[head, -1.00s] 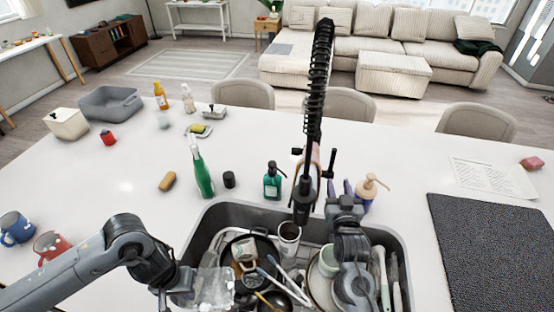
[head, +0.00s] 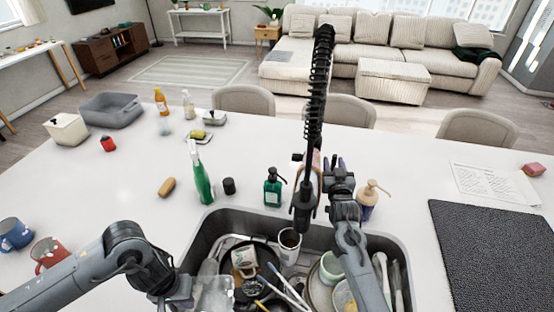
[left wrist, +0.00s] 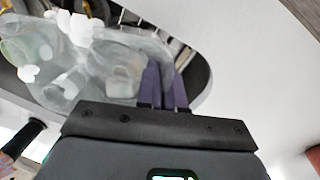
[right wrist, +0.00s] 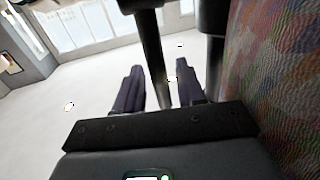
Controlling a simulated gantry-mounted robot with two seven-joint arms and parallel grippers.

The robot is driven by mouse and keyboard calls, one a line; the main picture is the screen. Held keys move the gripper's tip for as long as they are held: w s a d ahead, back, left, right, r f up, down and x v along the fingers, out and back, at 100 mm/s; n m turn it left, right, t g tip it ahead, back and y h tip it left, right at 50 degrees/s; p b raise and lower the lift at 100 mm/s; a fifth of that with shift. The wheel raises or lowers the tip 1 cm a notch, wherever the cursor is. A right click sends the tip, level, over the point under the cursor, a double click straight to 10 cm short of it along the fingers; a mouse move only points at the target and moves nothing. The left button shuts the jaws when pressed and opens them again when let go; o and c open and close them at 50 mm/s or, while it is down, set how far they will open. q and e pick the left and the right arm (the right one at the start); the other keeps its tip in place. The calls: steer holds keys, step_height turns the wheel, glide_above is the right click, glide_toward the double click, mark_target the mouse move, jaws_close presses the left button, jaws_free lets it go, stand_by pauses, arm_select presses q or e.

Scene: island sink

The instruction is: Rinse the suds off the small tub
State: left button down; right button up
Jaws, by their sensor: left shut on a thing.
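The small tub (head: 213,292) is clear and see-through, held over the left front of the sink (head: 203,240). In the left wrist view the tub (left wrist: 105,75) carries white suds clumps (left wrist: 75,25). My left gripper (left wrist: 164,85) is shut on its edge. The black spring faucet (head: 318,90) stands at the back of the sink, its spray head (head: 304,205) pointing down. No water stream shows. My right gripper (head: 335,165) is just right of the faucet. In the right wrist view its fingers (right wrist: 160,85) are apart, with a black bar showing between them; contact is unclear.
The sink holds a pan, a cup (head: 289,245), mugs, bowls and utensils. A green bottle (head: 202,178), a green soap pump (head: 273,187) and a beige-topped pump bottle (head: 370,197) stand behind it. A dark mat (head: 495,250) lies right.

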steer(key=shift+w, duration=0.15)
steer(key=shift+c, duration=0.3)
jaws_close()
arm_select(q)
steer(key=shift+f+b, duration=0.95)
arm_select(e)
steer(key=shift+s+a+f+t, duration=0.1)
steer(key=shift+s+f+t, duration=0.25)
steer(key=shift+t, duration=0.05)
steer(key=shift+s+a+r+t+b, duration=0.1)
steer(key=shift+s+r+t+b, duration=0.15)
steer(key=shift+t+b, duration=0.15)
arm_select(q)
steer(key=shift+f, duration=0.35)
